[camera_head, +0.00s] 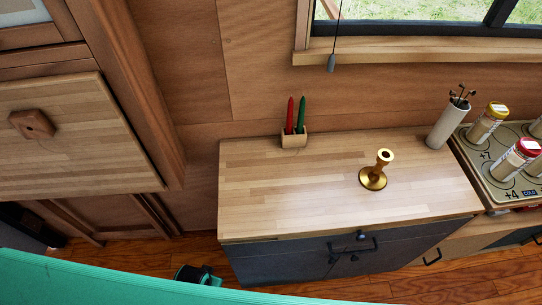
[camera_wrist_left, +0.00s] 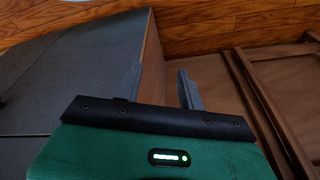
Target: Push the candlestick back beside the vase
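The candlestick (camera_head: 373,177) is brass-coloured with a round base. It stands upright on the wooden countertop (camera_head: 290,195), right of the middle. The vase (camera_head: 447,127) is a pale cylinder holding dark stems, at the counter's back right corner. A clear gap separates the two. My left gripper (camera_wrist_left: 160,88) has its fingers apart with nothing between them in the left wrist view. In the head view, a dark and green part, likely this gripper (camera_head: 197,275), is low beside the cabinet's left front, far from the candlestick. My right gripper is not in view.
A small wooden holder (camera_head: 294,140) with red and green candles stands at the counter's back edge. A stove (camera_head: 512,180) with several jars adjoins on the right. A cord with a grey end (camera_head: 332,63) hangs above. The counter's left and front are bare.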

